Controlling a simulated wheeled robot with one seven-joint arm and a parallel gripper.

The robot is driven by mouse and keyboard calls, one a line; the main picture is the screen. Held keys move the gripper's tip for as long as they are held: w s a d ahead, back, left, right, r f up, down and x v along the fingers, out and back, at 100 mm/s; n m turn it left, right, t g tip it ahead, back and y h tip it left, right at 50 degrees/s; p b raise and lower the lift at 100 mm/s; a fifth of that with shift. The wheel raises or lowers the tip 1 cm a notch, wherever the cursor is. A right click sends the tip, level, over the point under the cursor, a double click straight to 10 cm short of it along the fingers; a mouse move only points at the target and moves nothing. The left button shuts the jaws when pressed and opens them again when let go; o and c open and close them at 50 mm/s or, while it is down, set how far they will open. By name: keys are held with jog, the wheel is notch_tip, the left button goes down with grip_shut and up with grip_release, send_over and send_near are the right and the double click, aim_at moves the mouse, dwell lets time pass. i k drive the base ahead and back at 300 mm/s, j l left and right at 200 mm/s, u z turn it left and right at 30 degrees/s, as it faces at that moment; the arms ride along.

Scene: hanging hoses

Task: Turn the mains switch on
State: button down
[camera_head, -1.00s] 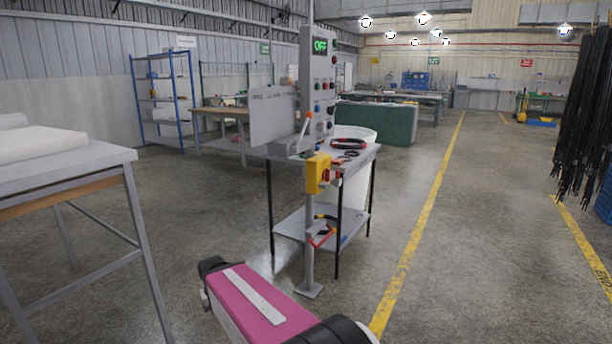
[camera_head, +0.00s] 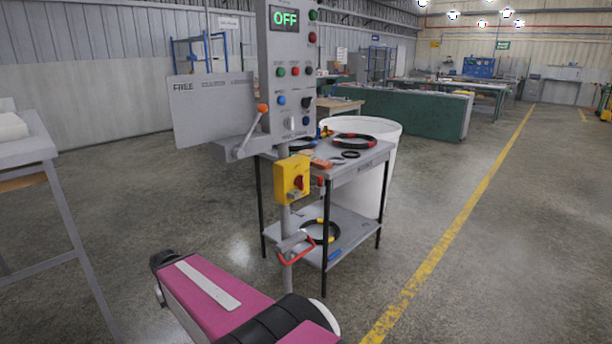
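The mains switch is a red rotary knob (camera_head: 299,182) on a yellow box (camera_head: 290,178), fixed to the grey post below the control panel. The grey control panel (camera_head: 287,70) stands above it with several coloured buttons. Its display (camera_head: 284,18) reads OFF in green. An orange-tipped lever (camera_head: 262,108) is at the panel's lower left. My pink and black arm shows at the bottom, below and in front of the post. My gripper is not in view.
A grey trolley (camera_head: 350,166) with coiled hoses stands right behind the post, with a white bin (camera_head: 388,165) behind it. A table (camera_head: 30,150) is at the left edge. The floor right of the trolley, along the yellow line (camera_head: 440,250), is clear.

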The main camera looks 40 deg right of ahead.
aim_at(300, 182)
jog(key=l, duration=0.8)
jog(key=k+l+u, duration=0.1)
jog(key=l, duration=1.55)
jog(key=k+l+u, duration=0.1)
jog(key=l, duration=0.7)
